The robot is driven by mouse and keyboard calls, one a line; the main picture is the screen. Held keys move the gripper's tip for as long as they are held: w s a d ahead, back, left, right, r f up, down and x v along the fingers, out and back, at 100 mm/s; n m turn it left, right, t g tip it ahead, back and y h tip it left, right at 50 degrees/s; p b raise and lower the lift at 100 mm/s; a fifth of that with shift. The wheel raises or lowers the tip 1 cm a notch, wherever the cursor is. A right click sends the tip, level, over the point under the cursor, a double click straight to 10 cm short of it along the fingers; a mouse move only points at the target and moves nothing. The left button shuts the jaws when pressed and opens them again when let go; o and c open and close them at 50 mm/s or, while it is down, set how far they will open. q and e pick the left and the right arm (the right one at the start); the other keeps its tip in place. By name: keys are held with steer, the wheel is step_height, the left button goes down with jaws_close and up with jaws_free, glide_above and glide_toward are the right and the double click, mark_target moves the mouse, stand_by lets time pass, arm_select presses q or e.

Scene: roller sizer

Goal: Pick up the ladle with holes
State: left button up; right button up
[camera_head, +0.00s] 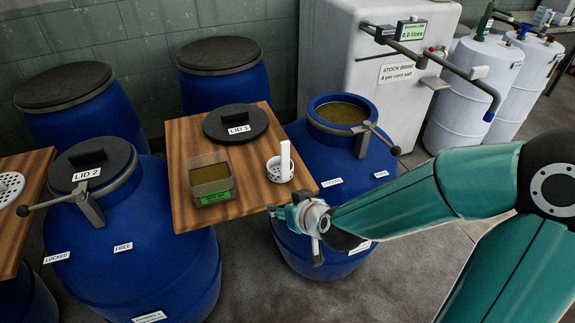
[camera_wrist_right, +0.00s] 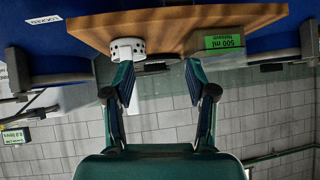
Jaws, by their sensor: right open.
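The white ladle with holes (camera_head: 279,172) stands on the wooden board (camera_head: 190,150) near its right edge, its flat handle pointing up. In the right wrist view, which appears upside down, the ladle's perforated cup (camera_wrist_right: 128,48) shows at the board's edge beside the left finger. My right gripper (camera_head: 284,212) is just in front of the board's near right corner, apart from the ladle. In the wrist view its two fingers (camera_wrist_right: 158,75) are spread with nothing between them. My left gripper is not in view.
A green-labelled tub (camera_head: 211,180) and a black lid marked LID 1 (camera_head: 236,123) share the board. An open blue barrel (camera_head: 340,165) with a lever clamp stands right of it. A closed barrel with LID 2 (camera_head: 90,165) stands left. A white perforated piece (camera_head: 9,187) lies far left.

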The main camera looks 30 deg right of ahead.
steer(key=s+d+r+t+h, duration=0.1)
steer(key=d+r, duration=0.1)
steer(key=r, duration=0.4)
steer(key=s+d+r+t+h, duration=0.1)
steer(key=d+r+t, duration=0.15)
steer(key=r, duration=0.25)
steer(key=b, duration=0.1)
glide_toward(286, 147)
steer(key=shift+m+g, duration=0.3)
steer(key=shift+g, duration=0.15)
steer(key=x, duration=0.4)
steer(key=shift+w+d+r, duration=0.1)
steer(key=shift+w+r, duration=0.15)
steer(key=shift+w, duration=0.3)
steer(key=shift+p+x, duration=0.45)
steer(key=shift+x, duration=2.2)
steer(key=shift+f, duration=0.1)
jaws_close()
